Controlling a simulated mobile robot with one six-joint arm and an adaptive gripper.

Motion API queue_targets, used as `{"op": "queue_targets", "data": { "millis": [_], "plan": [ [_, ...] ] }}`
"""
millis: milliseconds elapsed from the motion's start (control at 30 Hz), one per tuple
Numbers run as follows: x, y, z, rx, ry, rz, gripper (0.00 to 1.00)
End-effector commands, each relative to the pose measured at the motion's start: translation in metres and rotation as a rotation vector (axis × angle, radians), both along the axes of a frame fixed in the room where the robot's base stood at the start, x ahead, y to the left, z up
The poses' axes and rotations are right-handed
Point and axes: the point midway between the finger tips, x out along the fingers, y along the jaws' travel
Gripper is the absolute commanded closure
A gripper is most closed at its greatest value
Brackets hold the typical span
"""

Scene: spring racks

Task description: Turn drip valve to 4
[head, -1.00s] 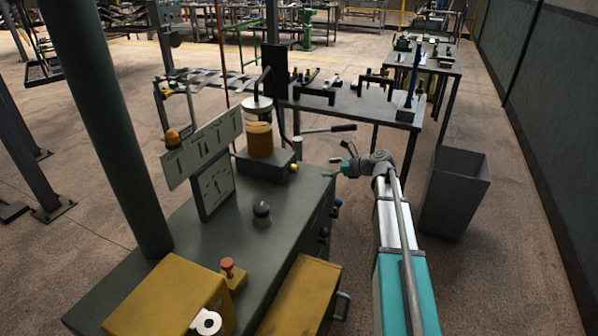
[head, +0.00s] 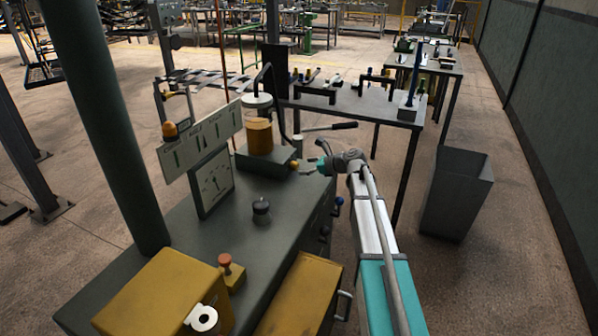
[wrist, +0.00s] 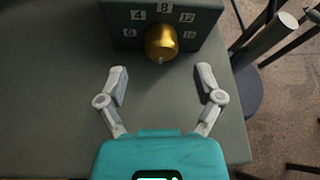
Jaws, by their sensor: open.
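The drip valve is a brass knob (wrist: 161,41) on the front of a dark block (wrist: 205,10). Number plates arc over it: 4 (wrist: 138,15) at upper left, 8 (wrist: 164,8) at the top, 12 at upper right, 16 at right, and a less legible one at left. A small pale mark shows at the knob's lower front; I cannot tell which number the knob is set to. My gripper (wrist: 160,72) is open and empty, its fingertips short of the knob, one on each side. In the head view, my gripper (head: 312,166) is just right of the knob (head: 294,164).
A glass reservoir (head: 260,136) with amber liquid stands on the block. The grey bench top (head: 220,232) carries a dial gauge (head: 214,184), a black knob (head: 261,207) and a red button (head: 225,259). A lever (head: 330,127) is behind my gripper. A bin (head: 455,195) stands right.

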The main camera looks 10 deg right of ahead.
Motion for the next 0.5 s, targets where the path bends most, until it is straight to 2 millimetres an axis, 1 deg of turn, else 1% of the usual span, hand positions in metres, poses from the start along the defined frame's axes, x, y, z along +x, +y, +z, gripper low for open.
{"op": "queue_targets", "data": {
  "millis": [33, 200, 333, 500],
  "plan": [
    [0.006, 0.006, -0.006, 0.0, 0.0, 0.002, 0.15],
    [0.018, 0.02, -0.013, 0.0, 0.0, 0.0, 0.15],
    [0.023, 0.027, -0.016, 0.0, 0.0, 0.001, 0.15],
    [0.025, 0.03, -0.017, 0.0, 0.0, -0.001, 0.15]
  ]
}}
